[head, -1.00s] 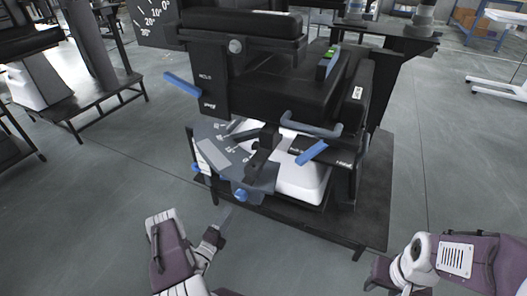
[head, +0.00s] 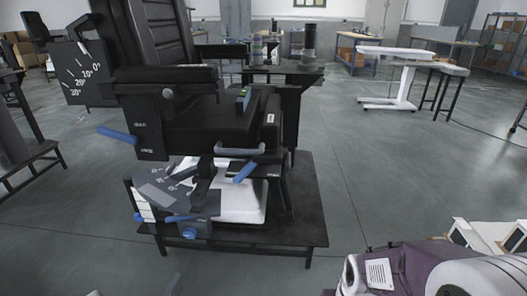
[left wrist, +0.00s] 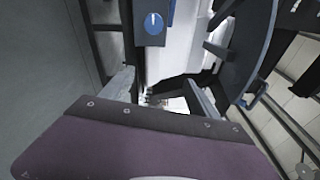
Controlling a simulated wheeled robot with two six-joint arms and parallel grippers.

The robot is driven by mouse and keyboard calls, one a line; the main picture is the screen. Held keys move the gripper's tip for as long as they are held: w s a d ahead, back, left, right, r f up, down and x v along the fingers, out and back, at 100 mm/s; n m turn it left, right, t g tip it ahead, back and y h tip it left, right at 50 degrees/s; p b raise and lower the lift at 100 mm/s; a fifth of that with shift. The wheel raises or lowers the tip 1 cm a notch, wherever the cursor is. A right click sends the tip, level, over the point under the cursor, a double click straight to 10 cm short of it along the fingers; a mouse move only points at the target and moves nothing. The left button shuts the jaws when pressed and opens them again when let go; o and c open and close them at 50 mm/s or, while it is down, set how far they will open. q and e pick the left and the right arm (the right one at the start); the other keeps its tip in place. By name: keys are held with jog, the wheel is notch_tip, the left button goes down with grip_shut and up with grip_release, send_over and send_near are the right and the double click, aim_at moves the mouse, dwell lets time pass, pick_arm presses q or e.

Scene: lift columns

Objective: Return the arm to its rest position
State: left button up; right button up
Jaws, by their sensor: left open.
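My left gripper (left wrist: 163,92) is open in the left wrist view, its two grey fingers apart with nothing between them. In the head view only a bit of it (head: 173,285) shows at the bottom edge, in front of the black machine (head: 190,120). The rest of my left arm is mostly out of the head view. The machine has blue levers (head: 118,134), an angle dial plate (head: 165,188) and a white part (head: 240,203) underneath.
The machine stands on a dark low platform (head: 300,225). Close ahead in the left wrist view is a blue knob (left wrist: 153,23). The grey floor (head: 390,190) to the right is open. A white table (head: 395,55) stands farther back.

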pick_arm(q)
jog(key=s+d+r+m+g+h, duration=0.2)
jog(key=d+r+m+g+h, duration=0.35)
jog(key=d+m, duration=0.35)
jog(key=s+d+r+m+g+h, duration=0.2)
jog(key=d+r+m+g+h, duration=0.25)
jog(key=d+m+g, duration=0.35)
jog(key=s+d+r+m+g+y+p, duration=0.1)
jog(key=s+r+m+g+y, duration=0.1)
jog(key=s+m+g+y, duration=0.4)
jog(key=s+d+r+m+g+y+p, duration=0.1)
jog(key=s+r+m, duration=0.1)
jog(key=s+m, duration=0.65)
jog(key=a+r+m+t+y, duration=0.4)
jog(key=a+r+m+y, duration=0.3)
jog(key=m, duration=1)
notch_tip(320, 180, up, 37)
jog(key=p, duration=3.8)
jog(key=shift+w+d+f+y, duration=0.15)
jog(key=shift+w+d+y, duration=0.15)
jog(key=shift+w+d, duration=0.05)
